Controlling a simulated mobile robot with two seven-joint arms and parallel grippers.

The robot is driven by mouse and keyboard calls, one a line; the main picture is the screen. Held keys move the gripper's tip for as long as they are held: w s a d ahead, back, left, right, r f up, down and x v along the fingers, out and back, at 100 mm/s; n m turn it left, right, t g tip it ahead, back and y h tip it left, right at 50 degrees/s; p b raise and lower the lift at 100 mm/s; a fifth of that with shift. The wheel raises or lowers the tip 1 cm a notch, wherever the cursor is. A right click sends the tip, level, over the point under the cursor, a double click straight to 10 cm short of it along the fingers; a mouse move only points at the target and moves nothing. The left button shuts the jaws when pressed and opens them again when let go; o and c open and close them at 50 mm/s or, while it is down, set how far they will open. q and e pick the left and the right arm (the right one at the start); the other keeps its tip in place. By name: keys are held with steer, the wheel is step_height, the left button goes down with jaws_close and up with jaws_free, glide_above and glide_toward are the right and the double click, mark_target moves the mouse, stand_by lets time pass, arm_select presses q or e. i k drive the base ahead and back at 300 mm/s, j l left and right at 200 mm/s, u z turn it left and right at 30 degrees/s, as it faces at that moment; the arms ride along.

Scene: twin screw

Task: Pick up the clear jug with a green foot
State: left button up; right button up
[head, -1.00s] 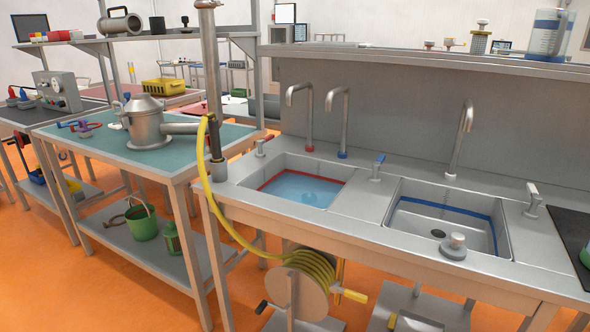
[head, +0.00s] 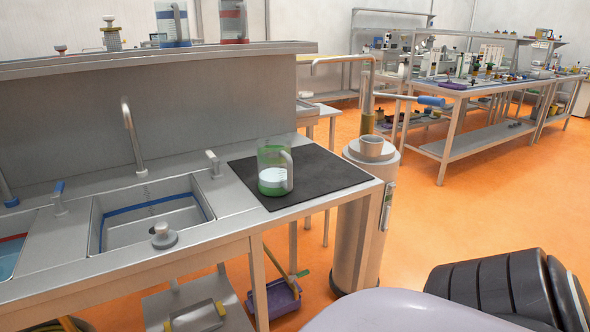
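The clear jug with a green foot (head: 273,160) stands upright on a black mat (head: 325,167) at the right end of the sink counter. Its clear handle is on its right side and something white shows in its lower part. Neither of my grippers is in view. A dark ribbed part and a pale rounded part of my own body show at the lower right, well apart from the jug.
The sink basin (head: 150,222) with a grey stopper (head: 163,236) lies left of the mat. Two more clear jugs, blue-banded (head: 172,22) and red-banded (head: 233,20), stand on the shelf above. A steel cylinder (head: 362,215) stands beside the counter's right end. Orange floor (head: 480,215) is open at right.

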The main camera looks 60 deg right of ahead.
mark_target(274, 161)
steer(key=z, duration=1.7)
